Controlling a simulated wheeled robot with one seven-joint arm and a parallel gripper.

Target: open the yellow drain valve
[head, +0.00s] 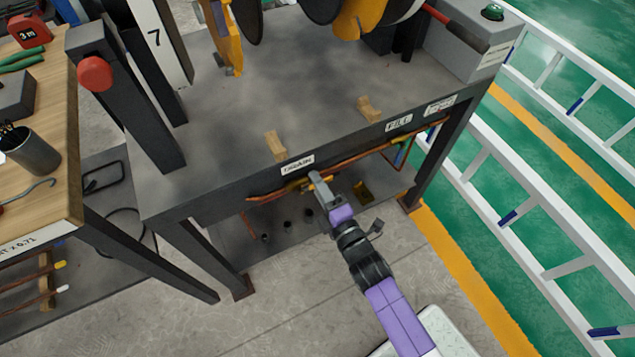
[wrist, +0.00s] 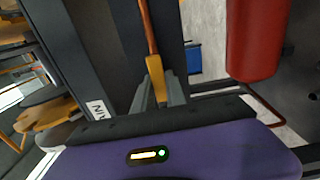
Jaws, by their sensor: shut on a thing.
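The yellow drain valve (head: 296,186) sits on a copper pipe under the front edge of the bench, just below the DRAIN label (head: 298,165). My gripper (head: 315,178) reaches it from the front and covers part of it. In the wrist view the yellow valve handle (wrist: 157,76) lies in line with the copper pipe (wrist: 148,28). My gripper's fingers (wrist: 158,97) are shut on the handle's near end, one on each side. The valve body is mostly hidden in the head view.
The grey bench (head: 240,110) overhangs the pipe, with a FILL label (head: 398,123) further right. A red cylinder (wrist: 257,40) stands right of the handle in the wrist view. A wooden table (head: 55,150) is at left and white ladders (head: 540,240) are at right.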

